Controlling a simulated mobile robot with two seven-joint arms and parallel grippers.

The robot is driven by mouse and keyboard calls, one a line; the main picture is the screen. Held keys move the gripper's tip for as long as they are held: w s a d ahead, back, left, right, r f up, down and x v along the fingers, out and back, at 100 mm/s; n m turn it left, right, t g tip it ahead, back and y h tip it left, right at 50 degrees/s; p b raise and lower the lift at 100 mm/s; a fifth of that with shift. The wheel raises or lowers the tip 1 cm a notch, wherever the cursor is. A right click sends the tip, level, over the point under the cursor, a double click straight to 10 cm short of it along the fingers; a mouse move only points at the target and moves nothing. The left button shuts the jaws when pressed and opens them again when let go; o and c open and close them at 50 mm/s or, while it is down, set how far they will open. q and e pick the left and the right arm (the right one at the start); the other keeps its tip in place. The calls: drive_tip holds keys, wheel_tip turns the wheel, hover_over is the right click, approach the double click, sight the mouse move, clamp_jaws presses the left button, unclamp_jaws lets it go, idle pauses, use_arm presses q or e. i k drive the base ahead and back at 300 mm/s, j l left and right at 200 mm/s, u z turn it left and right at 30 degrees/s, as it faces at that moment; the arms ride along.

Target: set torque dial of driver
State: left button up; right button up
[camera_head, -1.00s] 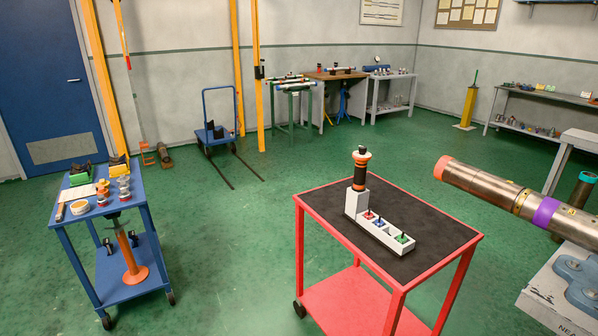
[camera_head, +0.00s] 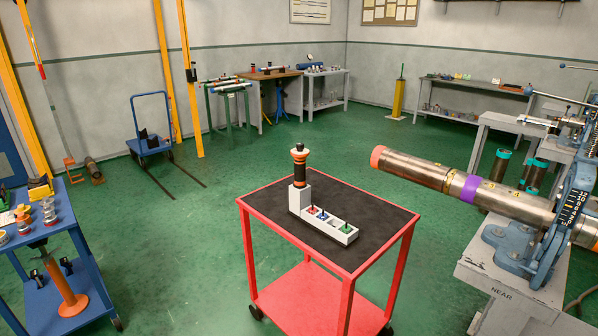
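A driver (camera_head: 300,168) with a black body, orange bands and a pale top stands upright in the tall end of a white holder (camera_head: 301,200). The holder's low part carries red, blue and green pieces in a row. It sits on the black top of a red cart (camera_head: 374,205) in the middle of the view. The dial's markings are too small to read. Neither of my grippers shows in the head view.
A steel pipe (camera_head: 420,172) with an orange end reaches in from a blue vise (camera_head: 515,240) on a grey bench at right, its end near the cart. A blue cart (camera_head: 62,215) stands at left. Green floor lies open between the carts.

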sight(300, 147)
drive_tip(key=i+j, duration=0.25)
drive_tip(key=i+j+z, duration=0.1)
drive_tip(key=i+j, duration=0.15)
drive_tip(key=i+j+z, duration=0.1)
drive_tip(key=j, duration=0.35)
drive_tip(key=i+j, duration=0.35)
drive_tip(key=i+j+z, duration=0.1)
drive_tip(key=j, duration=0.25)
drive_tip(key=i+j, duration=0.3)
drive_tip(key=i+j+z, duration=0.1)
drive_tip(key=j, duration=0.3)
drive_tip(key=i+j, duration=0.3)
drive_tip(key=j+z, duration=0.05)
